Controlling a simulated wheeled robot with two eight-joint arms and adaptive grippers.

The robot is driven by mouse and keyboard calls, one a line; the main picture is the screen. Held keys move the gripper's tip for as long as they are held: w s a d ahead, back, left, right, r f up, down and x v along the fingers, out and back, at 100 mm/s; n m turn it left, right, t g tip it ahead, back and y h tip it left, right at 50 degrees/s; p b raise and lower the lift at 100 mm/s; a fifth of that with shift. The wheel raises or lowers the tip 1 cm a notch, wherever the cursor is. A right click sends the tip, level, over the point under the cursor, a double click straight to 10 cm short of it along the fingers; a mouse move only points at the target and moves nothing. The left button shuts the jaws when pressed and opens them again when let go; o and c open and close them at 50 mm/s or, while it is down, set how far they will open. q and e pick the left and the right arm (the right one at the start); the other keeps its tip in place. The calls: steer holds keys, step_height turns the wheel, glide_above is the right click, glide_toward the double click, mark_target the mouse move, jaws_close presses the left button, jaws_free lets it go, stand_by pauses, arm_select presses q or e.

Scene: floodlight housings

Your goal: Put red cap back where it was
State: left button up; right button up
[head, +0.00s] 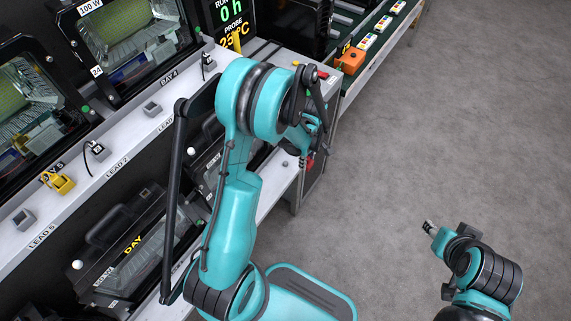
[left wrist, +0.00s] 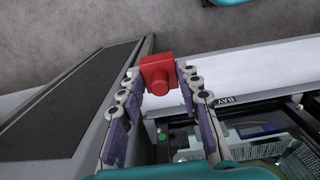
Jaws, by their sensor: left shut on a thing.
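The red cap (left wrist: 158,74) is a blocky red piece with a round knob, held between the fingertips of my left gripper (left wrist: 160,82) in the left wrist view. In the head view my left gripper (head: 307,150) hangs at the bench's right end, partly hidden by my own arm. A bit of red, likely the cap (head: 309,164), shows at its tips. My right gripper (head: 431,228) is over bare floor at the lower right, too small to tell open from shut.
The white bench (head: 130,140) carries grey sockets and a yellow plug (head: 60,183) beside the lead labels. Floodlight housings (head: 120,40) stand behind it. The floor on the right is clear.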

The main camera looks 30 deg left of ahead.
arm_select(q)
steer(key=b, duration=0.4)
glide_above(285, 163)
step_height(285, 163, down, 7)
steer(key=shift+w+r, duration=0.1)
steer(key=shift+w, duration=0.05)
step_height(285, 163, down, 4)
steer(key=shift+r+b, duration=0.2)
steer(key=shift+b, duration=0.85)
steer(key=shift+f, duration=0.25)
steer(key=shift+r, duration=0.15)
steer(key=shift+f, duration=0.65)
steer(key=o, duration=1.1)
steer(key=shift+o, duration=0.2)
